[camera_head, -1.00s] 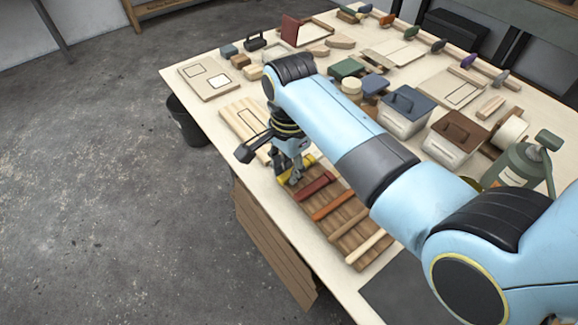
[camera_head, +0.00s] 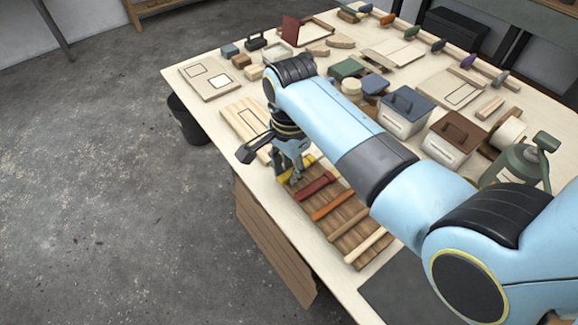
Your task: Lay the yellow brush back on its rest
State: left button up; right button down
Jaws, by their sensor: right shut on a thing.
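The yellow brush (camera_head: 283,178) shows as a yellow piece at the far end of a slatted wooden rest (camera_head: 344,224). My right gripper (camera_head: 292,178) is over that end, shut on the yellow brush. The gripper's fingers hide part of the brush, and I cannot tell whether it touches the rest. A red brush (camera_head: 315,186), an orange brush (camera_head: 333,204) and a pale wooden piece (camera_head: 369,244) lie across the rest, nearer to me. My left gripper does not show.
A light wooden board (camera_head: 244,119) lies beyond my gripper. The table's left edge is close to the rest.

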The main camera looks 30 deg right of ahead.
jog(key=shift+f+p, duration=0.1)
jog(key=shift+p, duration=0.2)
dwell(0.7)
jog(key=c, duration=1.1)
grip_release()
notch_tip(320, 180, up, 12)
jog(key=shift+r, duration=0.1)
